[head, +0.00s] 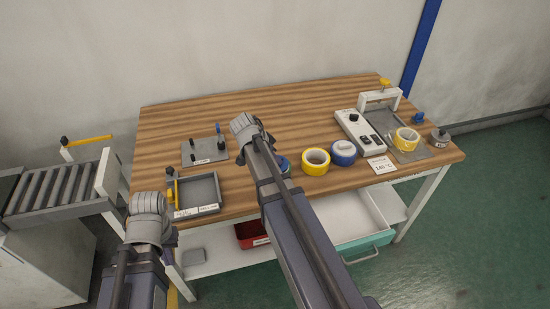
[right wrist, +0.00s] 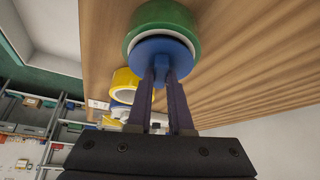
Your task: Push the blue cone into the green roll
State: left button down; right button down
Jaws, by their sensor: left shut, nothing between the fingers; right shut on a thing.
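The right wrist view shows the green roll (right wrist: 170,14) at the top, with a pale inner rim. The blue cone (right wrist: 160,48) lies across the roll's opening, its wide round face covering much of it. I cannot tell how deep it sits in the roll. My right gripper (right wrist: 161,78) is shut on the cone's narrow stem. In the head view my right arm hides this gripper and most of what it holds. A small blue patch beside that arm cannot be made out for certain. My left arm is at the lower left, with its fingers hidden.
A yellow roll (head: 316,161) and a blue roll (head: 344,152) stand right of my right arm. A grey tray (head: 208,210) is at the front left.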

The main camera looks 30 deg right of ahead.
jog(key=shift+f, duration=0.15)
jog(key=c, duration=0.5)
grip_release()
notch_tip(320, 180, up, 7)
jog(key=p, duration=0.7)
dwell(0.4)
dwell(0.4)
